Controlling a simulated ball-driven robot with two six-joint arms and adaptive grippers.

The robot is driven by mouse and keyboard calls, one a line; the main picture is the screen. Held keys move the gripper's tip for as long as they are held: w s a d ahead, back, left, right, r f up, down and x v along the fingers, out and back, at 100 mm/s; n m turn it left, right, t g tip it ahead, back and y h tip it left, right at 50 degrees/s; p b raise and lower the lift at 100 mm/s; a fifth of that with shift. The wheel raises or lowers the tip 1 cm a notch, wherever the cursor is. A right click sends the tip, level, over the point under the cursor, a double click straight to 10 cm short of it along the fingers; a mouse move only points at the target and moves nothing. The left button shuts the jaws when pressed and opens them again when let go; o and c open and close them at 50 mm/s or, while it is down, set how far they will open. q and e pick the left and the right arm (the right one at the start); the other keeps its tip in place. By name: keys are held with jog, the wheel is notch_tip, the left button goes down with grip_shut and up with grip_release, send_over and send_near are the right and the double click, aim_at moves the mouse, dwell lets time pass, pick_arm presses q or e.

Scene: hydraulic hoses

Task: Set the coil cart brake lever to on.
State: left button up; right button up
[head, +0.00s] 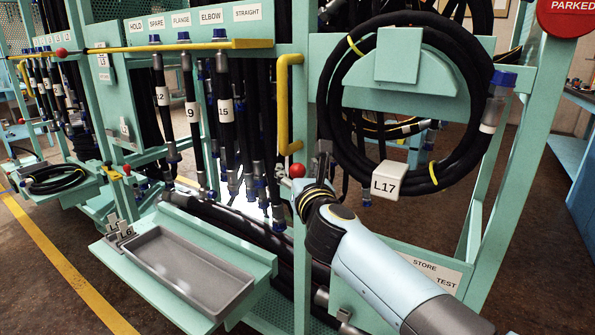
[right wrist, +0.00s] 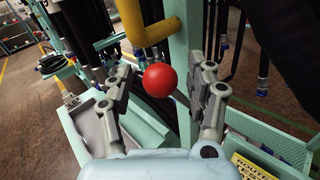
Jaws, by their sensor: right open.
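The brake lever has a red ball knob (head: 297,171), seen beside the green upright under the yellow handle. In the right wrist view the red knob (right wrist: 160,80) sits between the two jaws, with its thin rod running down to the right behind it. My right gripper (head: 312,172) is open around the knob, with a gap visible on both sides in the wrist view. The lever's base is hidden, and I cannot read any on or off marking. My left gripper is not in view.
A coiled black hose with an L17 tag (head: 384,185) hangs just right of my right gripper. A yellow handle (head: 284,100) is fixed to the upright above the knob. A grey tray (head: 190,268) juts out at lower left. A red PARKED sign (head: 566,14) stands at upper right.

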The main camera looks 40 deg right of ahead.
jog(key=shift+w+d, duration=0.15)
jog(key=shift+w, duration=0.25)
grip_shut()
